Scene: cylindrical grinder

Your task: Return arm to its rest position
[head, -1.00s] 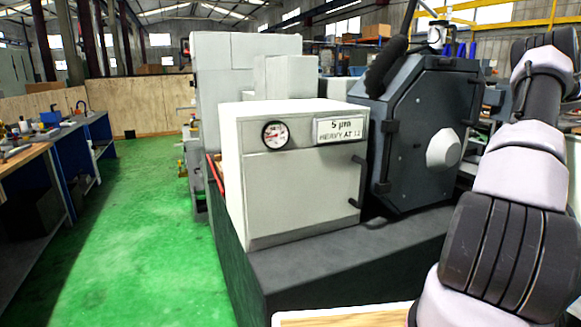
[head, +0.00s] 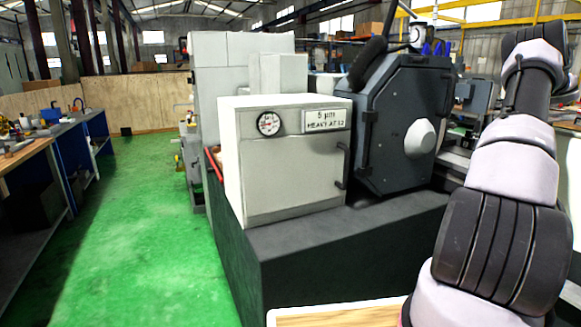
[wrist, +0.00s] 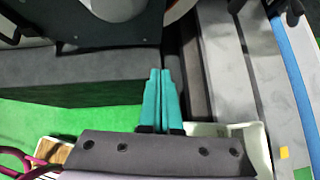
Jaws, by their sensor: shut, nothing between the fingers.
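My gripper (wrist: 162,98) shows in the wrist view with its two teal fingers pressed together and nothing between them. It hangs in the air over the dark machine base and the green floor. In the head view my arm rises along the right side, and the gripper itself is out of that picture. The grinder's white cabinet (head: 285,172) with a round gauge and a "5 µm" label stands in the middle of the head view. The dark octagonal housing (head: 405,125) is right of it, between the cabinet and my arm.
The dark machine base (head: 330,245) runs under the cabinet. A wooden-topped surface (head: 340,317) lies at the bottom edge. A workbench (head: 60,130) with tools stands on the left. Green floor (head: 140,215) is clear between bench and machine. A white tray (wrist: 250,140) shows by the gripper.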

